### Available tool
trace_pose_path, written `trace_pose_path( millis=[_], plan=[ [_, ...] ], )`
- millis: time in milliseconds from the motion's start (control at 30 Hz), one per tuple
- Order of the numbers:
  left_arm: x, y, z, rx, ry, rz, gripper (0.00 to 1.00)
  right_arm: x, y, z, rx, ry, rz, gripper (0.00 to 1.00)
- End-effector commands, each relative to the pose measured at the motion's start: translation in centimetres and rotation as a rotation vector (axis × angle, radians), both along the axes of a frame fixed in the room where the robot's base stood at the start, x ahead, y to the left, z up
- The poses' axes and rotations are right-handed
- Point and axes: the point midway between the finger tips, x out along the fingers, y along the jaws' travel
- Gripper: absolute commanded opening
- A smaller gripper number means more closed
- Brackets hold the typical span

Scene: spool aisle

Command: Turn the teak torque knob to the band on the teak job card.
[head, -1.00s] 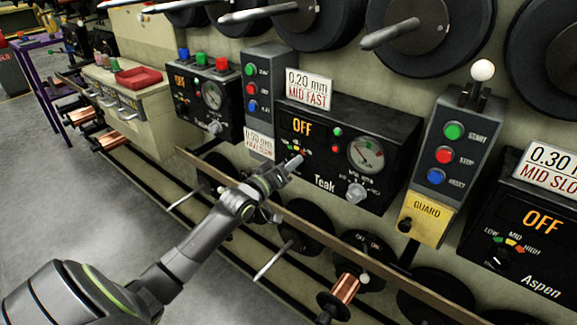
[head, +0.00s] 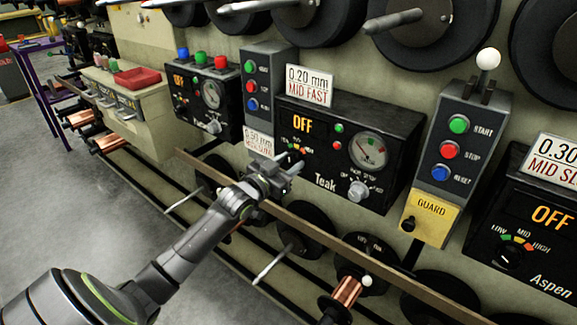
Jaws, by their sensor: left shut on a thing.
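The black teak panel (head: 330,190) reads OFF and is lettered "Teak". Its card (head: 309,86) above reads "0.20 mm MID FAST". The small coloured torque scale (head: 299,148) shows green to red just above my gripper. My left gripper (head: 289,165) is at the panel's left side, below that scale, shut on the teak torque knob. The fingers hide the knob, so its pointer cannot be read. My right gripper is not in view.
A clear knob (head: 358,191) and a gauge (head: 369,150) are on the panel's right. A grey START/STOP/RESET box (head: 455,150) with a yellow guard (head: 429,217) stands right of it. A wooden rail (head: 330,245) runs below, with spools under it.

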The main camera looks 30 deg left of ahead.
Motion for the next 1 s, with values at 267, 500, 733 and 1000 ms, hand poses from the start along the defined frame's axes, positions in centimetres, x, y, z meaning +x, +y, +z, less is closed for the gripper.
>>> trace_pose_path(
  millis=[267,500,733,1000],
  plan=[
    [-0.03,0.04,-0.16,0.066,-0.002,0.001,0.15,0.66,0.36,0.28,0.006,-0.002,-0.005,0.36],
    [-0.04,0.04,-0.15,0.075,-0.003,0.000,0.15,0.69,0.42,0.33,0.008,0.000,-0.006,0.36],
    [-0.04,0.04,-0.15,0.074,-0.003,0.000,0.40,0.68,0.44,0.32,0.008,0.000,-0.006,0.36],
    [-0.02,0.02,-0.08,0.073,-0.004,0.000,0.59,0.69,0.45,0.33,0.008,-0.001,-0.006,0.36]
  ],
)
